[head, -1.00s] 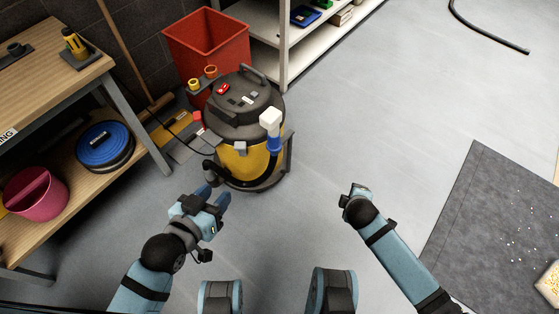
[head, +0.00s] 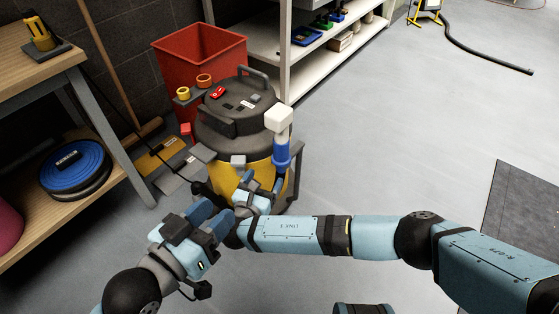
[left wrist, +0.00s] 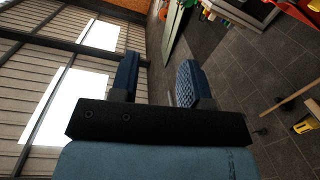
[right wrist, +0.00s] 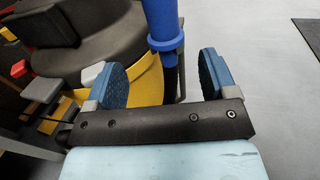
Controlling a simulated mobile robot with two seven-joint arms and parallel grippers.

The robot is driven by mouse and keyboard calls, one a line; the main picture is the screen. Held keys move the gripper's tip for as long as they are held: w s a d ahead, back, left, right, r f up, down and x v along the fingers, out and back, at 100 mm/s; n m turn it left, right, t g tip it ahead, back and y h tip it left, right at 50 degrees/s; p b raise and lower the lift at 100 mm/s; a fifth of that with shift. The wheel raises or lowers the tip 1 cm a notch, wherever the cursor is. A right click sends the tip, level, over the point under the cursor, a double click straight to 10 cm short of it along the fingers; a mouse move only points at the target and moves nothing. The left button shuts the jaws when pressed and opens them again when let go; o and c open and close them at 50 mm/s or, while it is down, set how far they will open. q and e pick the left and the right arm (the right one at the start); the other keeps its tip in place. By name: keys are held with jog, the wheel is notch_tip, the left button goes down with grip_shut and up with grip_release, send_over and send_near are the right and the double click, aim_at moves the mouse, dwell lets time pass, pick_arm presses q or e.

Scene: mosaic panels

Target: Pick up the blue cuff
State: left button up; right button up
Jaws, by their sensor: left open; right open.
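The blue cuff (head: 281,154) stands upright on the right side of the yellow and black vacuum (head: 222,135), below a white block (head: 279,118). It also shows in the right wrist view (right wrist: 163,24), with a dark hose below it. My right gripper (right wrist: 164,78) is open, with the cuff and hose ahead between its fingers in the picture; it does not hold them. In the head view my right gripper (head: 257,190) is just below the cuff, partly hidden. My left gripper (head: 214,220) is open and empty, lower left of it. The left wrist view (left wrist: 160,82) shows nothing between its fingers.
A red bin (head: 197,57) stands behind the vacuum. A wooden workbench (head: 108,178) is on the left, with a blue reel (head: 75,166) on its lower shelf. A white shelf unit (head: 287,70) is behind.

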aim_at(278, 156)
jog(key=b+x, duration=0.2)
jog(key=x, duration=0.4)
jog(key=shift+w+d, duration=0.15)
jog(key=shift+w, duration=0.15)
jog(key=shift+w+d+f+b, duration=0.1)
jog(key=shift+w+b, duration=0.15)
jog(key=shift+b, duration=0.1)
jog(key=b+x, duration=0.3)
jog(key=x, duration=0.1)
jog(key=shift+w+d, duration=0.25)
jog(key=shift+w, duration=0.1)
jog(key=c, duration=1)
pick_arm(q)
jog(key=w+m, duration=0.1)
jog(key=w+a+m+t, duration=0.1)
jog(key=m+h, duration=0.1)
jog(key=m, duration=0.1)
jog(key=shift+w+a+r+t, duration=0.2)
jog(key=shift+w+a+t, duration=0.2)
pick_arm(e)
jog(key=shift+r, duration=0.25)
